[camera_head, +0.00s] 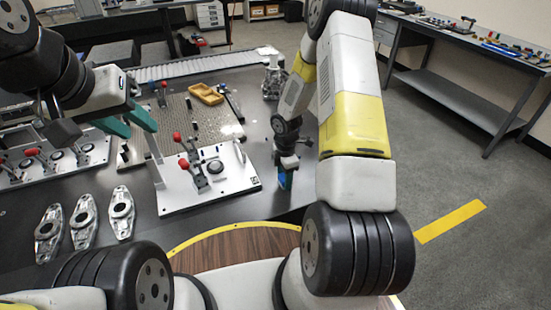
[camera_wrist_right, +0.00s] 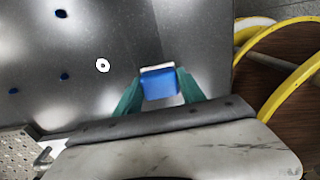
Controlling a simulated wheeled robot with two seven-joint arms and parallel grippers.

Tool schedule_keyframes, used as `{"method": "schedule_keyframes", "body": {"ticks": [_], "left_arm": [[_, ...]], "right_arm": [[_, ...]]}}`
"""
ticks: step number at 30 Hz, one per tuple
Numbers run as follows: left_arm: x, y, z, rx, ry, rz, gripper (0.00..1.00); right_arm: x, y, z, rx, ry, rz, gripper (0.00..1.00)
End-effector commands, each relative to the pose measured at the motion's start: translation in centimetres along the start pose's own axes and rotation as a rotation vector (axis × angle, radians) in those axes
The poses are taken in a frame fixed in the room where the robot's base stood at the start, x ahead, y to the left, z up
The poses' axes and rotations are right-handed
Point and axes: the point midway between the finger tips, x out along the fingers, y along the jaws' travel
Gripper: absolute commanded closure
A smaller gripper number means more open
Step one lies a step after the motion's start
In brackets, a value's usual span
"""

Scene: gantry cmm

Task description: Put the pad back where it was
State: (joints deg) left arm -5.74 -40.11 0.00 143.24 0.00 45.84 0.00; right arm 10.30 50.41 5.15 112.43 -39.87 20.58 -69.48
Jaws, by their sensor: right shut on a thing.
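The pad, a small blue block with a white top edge (camera_wrist_right: 160,83), sits between the teal fingers of my right gripper (camera_wrist_right: 159,90), which is shut on it. In the head view the right gripper (camera_head: 284,177) hangs near the right edge of the dark table, beside the white fixture plate (camera_head: 232,172); the pad is mostly hidden there. The wrist view shows dark table surface beyond the pad; I cannot tell whether the pad touches it. My left gripper (camera_head: 128,123) is open and empty, with teal fingers apart, above the left part of the table.
Red-handled clamps (camera_head: 193,165) stand on the white plate. Several metal parts (camera_head: 84,220) lie front left. A yellow tray (camera_head: 206,94) sits on the perforated plate (camera_head: 180,118). The wrist view shows small blue spots (camera_wrist_right: 64,76) and a white ring (camera_wrist_right: 102,65) on the dark surface.

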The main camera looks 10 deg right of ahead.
Motion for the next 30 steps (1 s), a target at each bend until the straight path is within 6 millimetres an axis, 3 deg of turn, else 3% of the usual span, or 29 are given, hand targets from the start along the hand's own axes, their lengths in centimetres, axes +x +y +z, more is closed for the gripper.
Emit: {"method": "schedule_keyframes", "body": {"ticks": [1,2,5,17,30], "left_arm": [[0.0,0.0,0.0,0.000,0.000,0.000,0.64],[0.0,0.0,0.0,0.000,0.000,0.000,0.64],[0.0,0.0,0.0,0.000,0.000,0.000,0.64],[0.0,0.0,0.0,0.000,0.000,0.000,0.64],[0.0,0.0,0.0,0.000,0.000,0.000,0.64]], "right_arm": [[0.2,0.0,0.0,0.000,0.000,-0.001,0.98],[0.2,0.0,0.0,0.000,0.000,0.000,0.50],[0.1,0.0,0.0,0.000,0.000,0.000,0.32],[-0.5,0.0,0.0,0.001,0.000,0.002,0.32],[-9.1,0.1,0.1,0.002,-0.001,0.004,0.32]]}}
